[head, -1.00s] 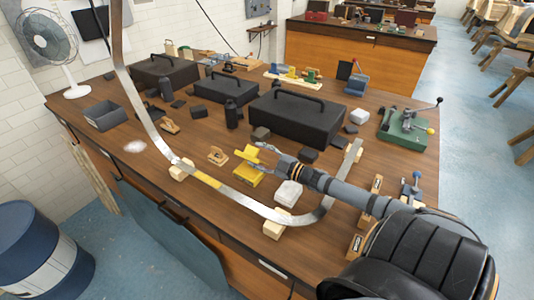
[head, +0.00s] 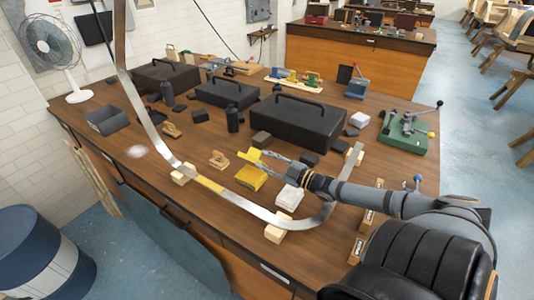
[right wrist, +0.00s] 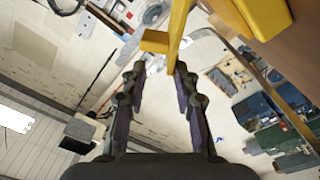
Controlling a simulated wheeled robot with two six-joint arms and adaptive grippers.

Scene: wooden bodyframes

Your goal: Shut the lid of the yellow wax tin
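The yellow wax tin (head: 250,180) sits on the brown bench inside the curve of a bent metal strip. Its lid (head: 247,156) stands raised, tilted up from the tin's body. In the right wrist view, yellow parts of the tin (right wrist: 262,14) show at the top, just beyond the fingers. My right gripper (head: 270,160) is beside the raised lid on its right side. Its two fingers (right wrist: 160,85) are apart with nothing held between them. I cannot tell whether a fingertip touches the lid. My left gripper is not in view.
The metal strip (head: 250,207) rests on wooden blocks in front of the tin. A whitish block (head: 290,197) lies right of the tin and a wooden plane (head: 219,160) left. Black toolboxes (head: 300,122) stand behind. A green-based tool (head: 404,130) is at the right.

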